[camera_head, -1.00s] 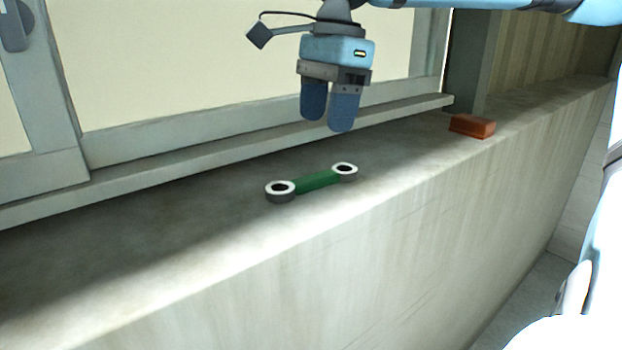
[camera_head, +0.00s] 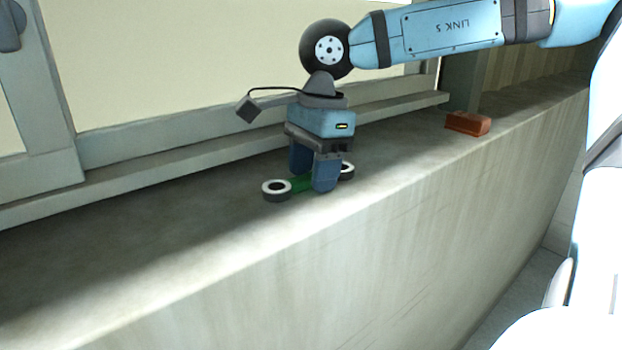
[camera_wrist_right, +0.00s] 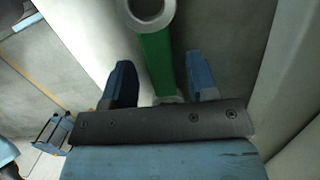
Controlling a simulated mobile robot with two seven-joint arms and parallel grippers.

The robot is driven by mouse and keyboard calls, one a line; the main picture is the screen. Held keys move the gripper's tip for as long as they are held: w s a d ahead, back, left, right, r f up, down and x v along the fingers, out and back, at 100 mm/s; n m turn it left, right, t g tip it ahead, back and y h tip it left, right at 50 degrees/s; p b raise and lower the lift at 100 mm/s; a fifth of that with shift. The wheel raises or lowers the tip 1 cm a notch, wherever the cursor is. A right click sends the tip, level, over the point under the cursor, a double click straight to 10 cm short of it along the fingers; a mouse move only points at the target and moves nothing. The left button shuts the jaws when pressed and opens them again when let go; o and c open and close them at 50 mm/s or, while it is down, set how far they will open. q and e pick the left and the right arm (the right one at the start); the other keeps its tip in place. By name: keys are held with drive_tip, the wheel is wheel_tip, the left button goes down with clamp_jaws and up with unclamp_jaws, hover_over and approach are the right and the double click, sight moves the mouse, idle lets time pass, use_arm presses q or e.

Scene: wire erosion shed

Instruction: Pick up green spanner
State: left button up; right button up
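The green spanner (camera_head: 300,184) lies on the stone ledge, with a pale ring at each end and a green handle between them. My right gripper (camera_head: 313,182) is down over the handle, pointing downward, with one finger on each side of it. In the right wrist view the green handle (camera_wrist_right: 158,62) runs between the two blue fingers of the right gripper (camera_wrist_right: 162,82), with a visible gap on both sides. The gripper is open. Its fingers hide part of the handle and some of the far ring in the head view. My left gripper is not in view.
The ledge (camera_head: 130,262) runs below a window frame and drops off at its front edge. A reddish-brown block (camera_head: 468,123) lies farther right on the ledge. The ledge left of the spanner is clear.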

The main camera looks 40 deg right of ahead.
clamp_jaws()
drive_tip(key=shift+r, duration=0.1)
